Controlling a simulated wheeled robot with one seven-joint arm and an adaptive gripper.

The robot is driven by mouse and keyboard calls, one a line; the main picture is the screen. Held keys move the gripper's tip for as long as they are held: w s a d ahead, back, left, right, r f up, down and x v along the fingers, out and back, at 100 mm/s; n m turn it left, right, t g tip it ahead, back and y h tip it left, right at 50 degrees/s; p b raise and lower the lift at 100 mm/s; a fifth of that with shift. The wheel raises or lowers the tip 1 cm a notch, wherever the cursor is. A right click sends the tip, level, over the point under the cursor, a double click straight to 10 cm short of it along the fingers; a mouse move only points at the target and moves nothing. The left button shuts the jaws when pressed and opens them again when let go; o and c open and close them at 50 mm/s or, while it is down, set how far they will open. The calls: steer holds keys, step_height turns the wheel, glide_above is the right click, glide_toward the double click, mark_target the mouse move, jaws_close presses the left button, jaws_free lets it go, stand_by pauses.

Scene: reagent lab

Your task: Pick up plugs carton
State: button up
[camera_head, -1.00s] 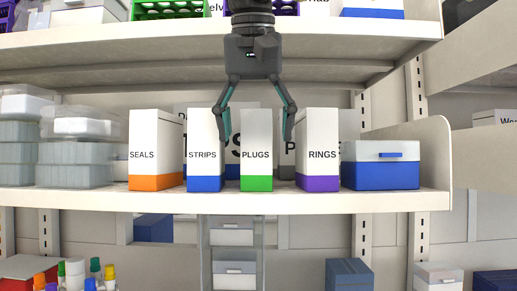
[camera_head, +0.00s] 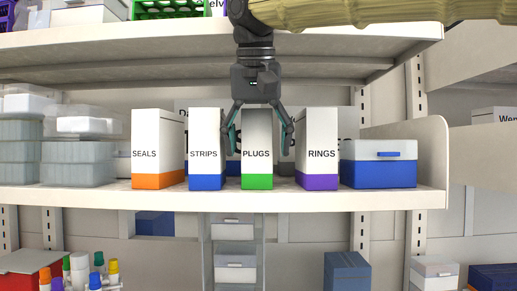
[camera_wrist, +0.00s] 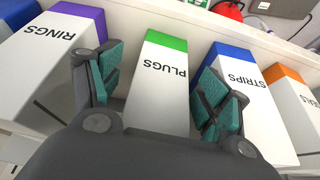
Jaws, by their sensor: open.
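The plugs carton (camera_head: 257,150) is a tall white box with a green bottom band, upright on the shelf between the strips and rings cartons. In the wrist view the plugs carton (camera_wrist: 163,85) lies between my two fingers. My gripper (camera_head: 259,152) is open, with one finger on each side of the plugs carton. It also shows in the wrist view (camera_wrist: 158,95), with teal pads facing the carton. A gap shows on each side in the wrist view, and I see no contact.
The strips carton (camera_head: 206,150) and rings carton (camera_head: 317,150) stand close on either side. The seals carton (camera_head: 152,150) is further left. A blue-white box (camera_head: 378,165) stands right, clear tubs (camera_head: 75,165) left. The upper shelf (camera_head: 350,38) overhangs the cartons.

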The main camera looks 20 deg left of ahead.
steer(key=shift+s+a, duration=0.1)
steer(key=shift+s, duration=0.05)
steer(key=shift+c, duration=0.6)
steer(key=c, duration=1)
steer(key=shift+c, duration=0.2)
steer(key=shift+r, duration=0.25)
